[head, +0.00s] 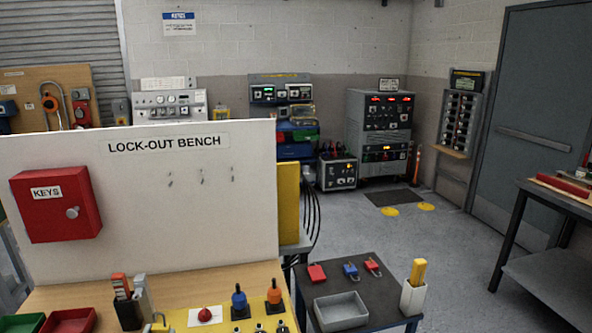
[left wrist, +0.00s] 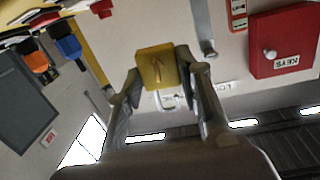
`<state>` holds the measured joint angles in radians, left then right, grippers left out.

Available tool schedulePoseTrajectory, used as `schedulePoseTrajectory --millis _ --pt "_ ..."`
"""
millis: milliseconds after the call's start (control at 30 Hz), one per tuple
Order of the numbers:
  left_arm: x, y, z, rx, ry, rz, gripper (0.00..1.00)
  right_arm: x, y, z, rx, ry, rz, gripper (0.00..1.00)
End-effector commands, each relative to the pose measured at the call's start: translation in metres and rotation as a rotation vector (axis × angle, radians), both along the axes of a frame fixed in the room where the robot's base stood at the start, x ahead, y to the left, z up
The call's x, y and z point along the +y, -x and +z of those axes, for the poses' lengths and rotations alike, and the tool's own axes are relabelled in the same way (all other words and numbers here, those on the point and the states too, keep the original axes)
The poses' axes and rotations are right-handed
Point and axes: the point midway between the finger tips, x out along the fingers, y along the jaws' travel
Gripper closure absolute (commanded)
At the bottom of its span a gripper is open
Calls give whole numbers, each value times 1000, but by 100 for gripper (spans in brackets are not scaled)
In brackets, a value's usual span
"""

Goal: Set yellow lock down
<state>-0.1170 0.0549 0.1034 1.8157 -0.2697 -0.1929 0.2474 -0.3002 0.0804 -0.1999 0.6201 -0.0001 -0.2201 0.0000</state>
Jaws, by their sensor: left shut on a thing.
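The yellow lock (left wrist: 155,68) shows in the left wrist view, which is turned upside down. It has a dark mark on its face and a pale metal shackle. My left gripper (left wrist: 160,76) is shut on it, one finger on each side. Whether the lock touches any surface I cannot tell. In the head view I cannot make out the left gripper clearly. A small yellow piece (head: 160,327) at the bottom edge there is cut off, and I cannot tell if it is the lock. My right gripper is in neither view.
The wooden bench holds red (head: 68,321) and green trays, a red button (head: 205,314) and blue and orange knobs (head: 240,300). A white board (head: 200,200) with a red key box (head: 56,203) stands behind. A dark side table (head: 385,290) carries padlocks (head: 317,273) and a grey bin (head: 341,313).

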Motion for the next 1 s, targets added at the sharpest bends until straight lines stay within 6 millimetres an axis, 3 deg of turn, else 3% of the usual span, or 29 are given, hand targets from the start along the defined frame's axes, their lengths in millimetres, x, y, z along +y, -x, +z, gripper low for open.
schedulePoseTrajectory --millis 133,300,500,700,1000 --pt "-44 59 -11 9 -12 -63 100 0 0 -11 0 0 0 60" --pt "-85 124 0 8 -8 -120 100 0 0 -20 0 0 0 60" --pt "-109 176 24 0 10 -145 100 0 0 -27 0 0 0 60" --pt "-116 196 39 -5 20 -150 100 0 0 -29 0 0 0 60" --pt "-117 197 41 -7 21 -149 100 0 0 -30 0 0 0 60"
